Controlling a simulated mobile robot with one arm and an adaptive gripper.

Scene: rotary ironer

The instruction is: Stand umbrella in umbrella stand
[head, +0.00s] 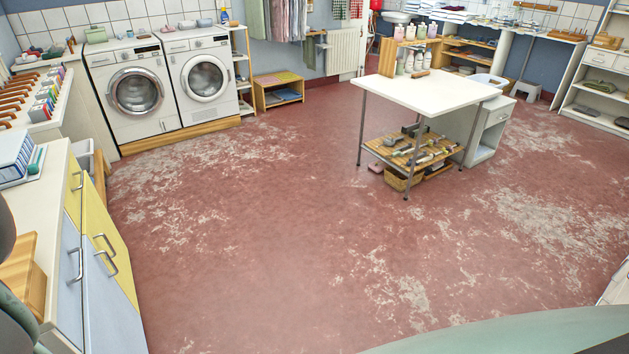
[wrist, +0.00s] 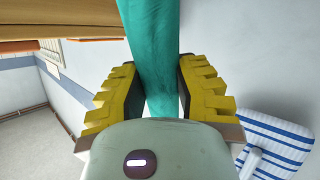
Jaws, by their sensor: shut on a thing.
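In the wrist view my gripper (wrist: 158,64) has its yellow ridged fingers on either side of a long teal cloth-covered thing, which looks like the umbrella (wrist: 150,28). The gripper is shut on it. The umbrella runs from between the fingers out of the top of the picture, so its ends are hidden. My gripper cannot be made out in the head view. I cannot make out an umbrella stand in either view.
In the head view a white table (head: 425,92) with a tool shelf below stands right of centre. Two washing machines (head: 135,92) stand at the back left. A cabinet (head: 90,262) is close on the left. The red floor (head: 270,235) between is clear. A blue-striped thing (wrist: 278,136) shows in the wrist view.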

